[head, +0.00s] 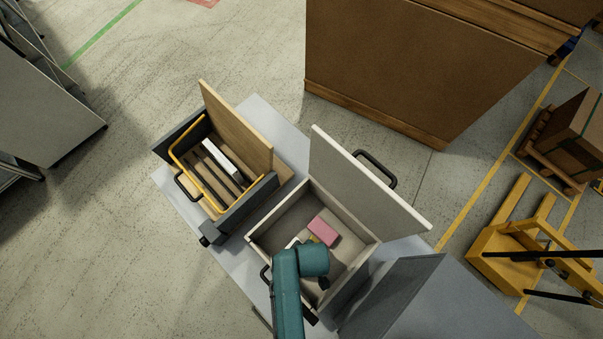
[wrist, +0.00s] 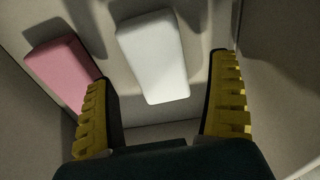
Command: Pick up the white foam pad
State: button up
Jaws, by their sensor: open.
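The white foam pad (wrist: 153,58) lies on the floor of a pale open box (head: 352,262). In the wrist view it sits between my gripper's two yellow ribbed fingers and beyond them, with gaps on both sides. My gripper (wrist: 161,72) is open and empty, pointing down into the box. In the head view my teal arm hides most of the gripper, and only a small light part of the pad (head: 293,243) shows beside it. A pink pad (wrist: 62,70) lies left of the white one, near the left finger; it also shows in the head view (head: 324,231).
The box's raised lid (head: 352,180) and its walls surround my gripper. To its left, a second open box with a wooden lid (head: 237,130) holds a yellow wire frame, slats and a white bar (head: 221,158). A grey panel (head: 390,295) stands at the right.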

notch_tip(320, 180, down, 3)
jog(key=shift+w+a+r, duration=0.1)
jog(key=shift+c, duration=0.3)
jog(key=c, duration=0.9)
